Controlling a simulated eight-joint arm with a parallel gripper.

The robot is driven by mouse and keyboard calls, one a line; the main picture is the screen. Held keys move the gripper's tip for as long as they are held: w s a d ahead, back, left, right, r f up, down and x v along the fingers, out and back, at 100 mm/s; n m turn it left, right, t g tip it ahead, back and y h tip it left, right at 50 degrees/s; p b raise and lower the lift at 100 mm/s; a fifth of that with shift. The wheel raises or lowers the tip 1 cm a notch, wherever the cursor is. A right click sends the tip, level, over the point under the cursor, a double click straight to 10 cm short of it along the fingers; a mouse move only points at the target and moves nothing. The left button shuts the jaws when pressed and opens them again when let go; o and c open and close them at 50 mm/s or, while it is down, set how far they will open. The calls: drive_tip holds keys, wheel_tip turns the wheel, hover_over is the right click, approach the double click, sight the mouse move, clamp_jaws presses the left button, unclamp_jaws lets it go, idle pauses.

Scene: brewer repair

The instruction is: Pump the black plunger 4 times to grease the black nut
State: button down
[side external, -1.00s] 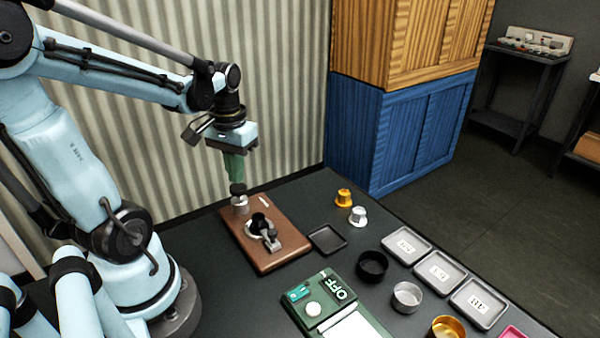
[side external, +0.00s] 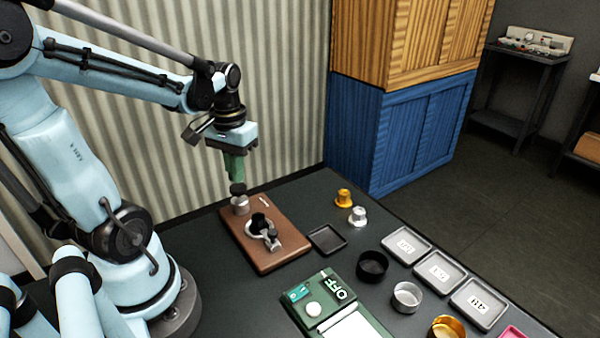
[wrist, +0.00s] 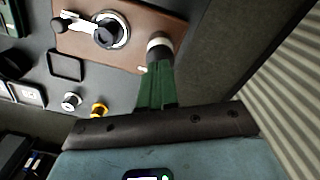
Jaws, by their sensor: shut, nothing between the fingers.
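The black plunger (side external: 238,188) stands upright on a silver cylinder (side external: 240,206) at the back left corner of the brown board. My gripper (side external: 236,179) points down with its green fingers shut and empty, right over the plunger's top. Whether the tips touch the plunger is hard to tell.
The brown board (side external: 265,261) lies on the dark table. A black tray (side external: 327,239), gold and silver capsules (side external: 343,197), round cups (side external: 372,265) and labelled trays (side external: 406,245) stand to the right. A green device reading OFF (side external: 322,300) is in front. A corrugated wall rises behind.

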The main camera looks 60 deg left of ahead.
sight(238, 187)
drive_tip(key=shift+f, duration=0.15)
idle(0.5)
drive_tip(key=shift+f, duration=0.35)
drive_tip(key=shift+f, duration=0.95)
idle(0.4)
drive_tip(key=shift+r, duration=2.75)
drive_tip(key=shift+r, duration=3)
drive_tip(key=shift+f, duration=0.15)
drive_tip(key=shift+f, duration=4.15)
